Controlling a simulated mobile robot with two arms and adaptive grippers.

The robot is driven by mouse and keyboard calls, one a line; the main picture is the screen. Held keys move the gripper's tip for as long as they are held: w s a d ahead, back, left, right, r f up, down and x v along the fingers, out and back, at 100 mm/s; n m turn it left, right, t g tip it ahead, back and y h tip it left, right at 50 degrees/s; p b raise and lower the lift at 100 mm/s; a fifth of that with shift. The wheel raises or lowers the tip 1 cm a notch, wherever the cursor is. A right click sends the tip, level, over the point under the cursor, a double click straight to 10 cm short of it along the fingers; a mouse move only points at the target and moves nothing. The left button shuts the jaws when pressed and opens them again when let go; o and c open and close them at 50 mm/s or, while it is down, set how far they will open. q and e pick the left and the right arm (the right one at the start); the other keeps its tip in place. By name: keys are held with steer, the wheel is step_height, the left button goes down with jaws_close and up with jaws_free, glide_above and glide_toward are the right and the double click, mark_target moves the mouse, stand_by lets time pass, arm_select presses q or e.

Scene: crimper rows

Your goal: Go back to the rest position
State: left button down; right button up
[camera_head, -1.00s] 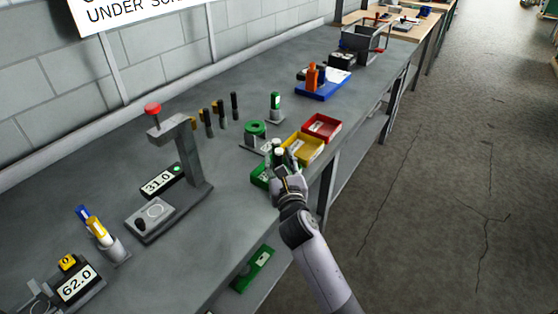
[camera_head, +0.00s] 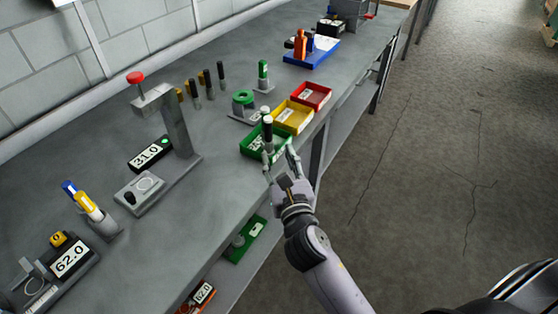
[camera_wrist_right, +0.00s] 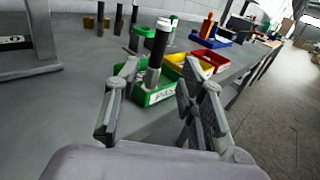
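My right gripper (camera_head: 281,158) is open and empty at the front edge of the bench, just in front of the green bin (camera_head: 252,150). In the right wrist view its two fingers (camera_wrist_right: 157,88) are spread apart. A dark cylindrical piece with a white top (camera_head: 267,132) stands upright in the green bin. In the wrist view this piece (camera_wrist_right: 158,48) shows beyond and between the fingers, nearer the left one; I see no grip on it. My left gripper is in neither view.
A yellow bin (camera_head: 294,117) and a red bin (camera_head: 312,96) continue the row. A press with a red knob (camera_head: 136,78), a 31.0 display (camera_head: 150,154) and a 62.0 display (camera_head: 72,260) stand on the bench (camera_head: 85,140). The floor at right (camera_head: 420,150) is clear.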

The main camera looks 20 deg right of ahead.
stand_by(0.5)
steer(key=s+d+f+m+g, duration=0.35)
steer(key=s+f+m, duration=0.2)
steer(key=m, duration=0.35)
steer(key=s+d+f+m+g, duration=0.2)
steer(key=s+f+m+g, duration=0.3)
steer(key=m, duration=0.4)
steer(key=s+a+f+m+g+y, duration=0.1)
steer(key=s+f+m+g, duration=0.2)
steer(key=s+m, duration=0.45)
steer(key=s+a+f+m+g+y, duration=0.1)
steer(key=s+a+f+m+g, duration=0.2)
steer(key=s+m, duration=0.5)
step_height(320, 180, down, 26)
steer(key=s+d+n+g, duration=0.1)
steer(key=s+d+f+g, duration=0.1)
steer(key=s+d+f, duration=0.2)
steer(key=s+f, duration=1.4)
steer(key=shift+s, duration=0.25)
